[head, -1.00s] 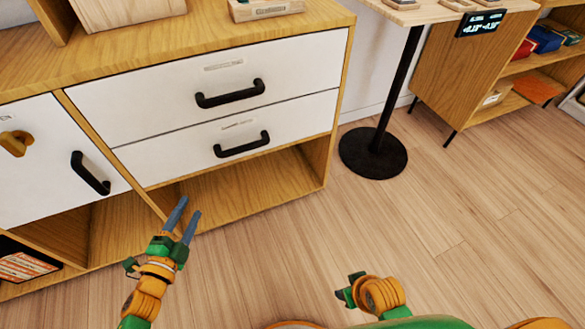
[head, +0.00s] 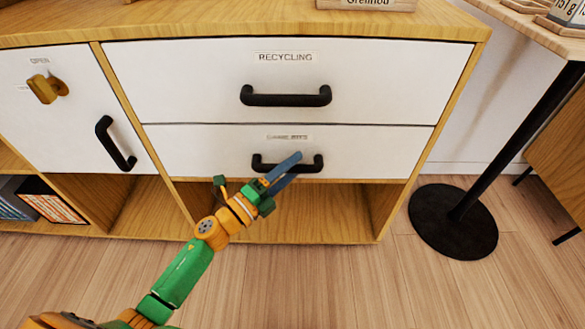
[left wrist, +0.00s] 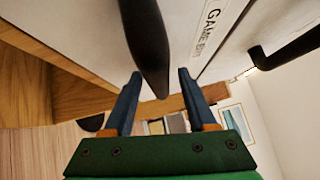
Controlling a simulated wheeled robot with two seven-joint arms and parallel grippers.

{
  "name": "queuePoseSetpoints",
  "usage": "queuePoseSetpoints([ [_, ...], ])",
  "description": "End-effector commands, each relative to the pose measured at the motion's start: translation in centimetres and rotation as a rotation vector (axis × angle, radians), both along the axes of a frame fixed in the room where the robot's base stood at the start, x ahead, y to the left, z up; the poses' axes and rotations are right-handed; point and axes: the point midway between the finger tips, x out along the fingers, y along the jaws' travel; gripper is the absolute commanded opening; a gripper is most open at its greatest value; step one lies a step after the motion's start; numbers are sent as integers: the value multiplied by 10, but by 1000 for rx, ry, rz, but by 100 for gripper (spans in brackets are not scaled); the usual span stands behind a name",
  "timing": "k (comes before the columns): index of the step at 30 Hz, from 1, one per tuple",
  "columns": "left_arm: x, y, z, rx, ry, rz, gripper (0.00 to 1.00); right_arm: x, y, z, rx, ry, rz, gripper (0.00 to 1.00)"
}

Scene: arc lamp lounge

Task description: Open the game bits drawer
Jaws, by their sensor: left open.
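The game bits drawer (head: 212,143) is the lower white drawer of the wooden cabinet, and its front looks shut and flush. Its black bar handle (head: 310,168) is partly hidden by my left gripper (head: 289,166) in the head view. My left gripper is open at the handle. In the left wrist view the handle (left wrist: 147,40) shows between the two blue fingers of the gripper (left wrist: 160,76), with no clear contact, and the label reads GAME BITS (left wrist: 208,32). My right gripper is out of view.
The recycling drawer (head: 190,85) above is shut and has a similar handle (head: 286,96). A table's black post and round base (head: 453,222) stand at right. Open shelf space lies below the drawers.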

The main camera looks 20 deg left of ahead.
Motion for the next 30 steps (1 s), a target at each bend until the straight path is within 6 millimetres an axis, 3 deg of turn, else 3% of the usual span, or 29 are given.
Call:
queuePoseSetpoints([
  [5,0,0,0,0,1,0,54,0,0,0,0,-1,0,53],
  [11,0,0,0,-1,0,0,0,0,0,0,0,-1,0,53],
  [30,0,0,0,-1,0,1,0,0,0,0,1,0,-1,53],
])
